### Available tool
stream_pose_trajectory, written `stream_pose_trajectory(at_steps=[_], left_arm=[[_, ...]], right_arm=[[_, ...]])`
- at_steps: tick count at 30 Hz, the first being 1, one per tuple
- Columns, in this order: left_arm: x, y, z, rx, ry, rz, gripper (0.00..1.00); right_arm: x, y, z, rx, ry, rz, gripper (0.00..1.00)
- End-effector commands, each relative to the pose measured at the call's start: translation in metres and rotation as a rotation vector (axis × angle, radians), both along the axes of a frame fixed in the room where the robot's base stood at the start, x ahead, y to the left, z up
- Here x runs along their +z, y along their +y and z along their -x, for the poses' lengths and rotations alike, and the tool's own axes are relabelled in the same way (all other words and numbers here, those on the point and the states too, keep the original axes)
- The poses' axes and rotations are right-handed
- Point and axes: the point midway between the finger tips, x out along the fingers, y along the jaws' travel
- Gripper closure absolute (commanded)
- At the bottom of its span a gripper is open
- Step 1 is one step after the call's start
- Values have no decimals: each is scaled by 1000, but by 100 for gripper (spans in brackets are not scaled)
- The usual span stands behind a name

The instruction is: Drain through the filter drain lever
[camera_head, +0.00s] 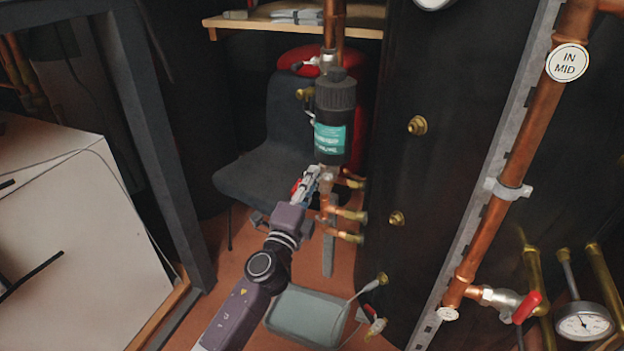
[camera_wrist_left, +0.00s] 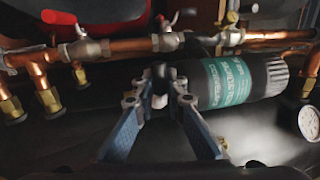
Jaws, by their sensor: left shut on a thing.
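The black cylindrical filter (camera_head: 335,112) with a teal label hangs upright on a copper pipe in the head view. It lies sideways in the left wrist view (camera_wrist_left: 235,80). My left gripper (camera_head: 312,181) is just below and left of the filter's lower end. In the left wrist view my left gripper (camera_wrist_left: 160,101) has its blue-padded fingers on either side of a small dark part with a pale end, the filter drain lever (camera_wrist_left: 160,84). The fingers partly hide it. My right gripper is not in view.
Brass-ended pipe stubs (camera_head: 349,214) project to the right below the filter. A red-handled valve (camera_wrist_left: 84,46) is on the copper pipe. A grey chair (camera_head: 262,145) and red tank (camera_head: 291,62) stand behind. A grey-green container (camera_head: 306,316) is on the floor.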

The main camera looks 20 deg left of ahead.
Motion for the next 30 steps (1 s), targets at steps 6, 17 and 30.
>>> stream_pose_trajectory(at_steps=[6, 17, 30], left_arm=[[0, -1, 0, -2, 0, -6, 100], [0, -1, 0, -1, 0, -4, 71], [-3, 0, 11, -1, 1, -1, 71]], right_arm=[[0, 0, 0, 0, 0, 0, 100], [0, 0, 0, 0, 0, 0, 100], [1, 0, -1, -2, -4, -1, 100]])
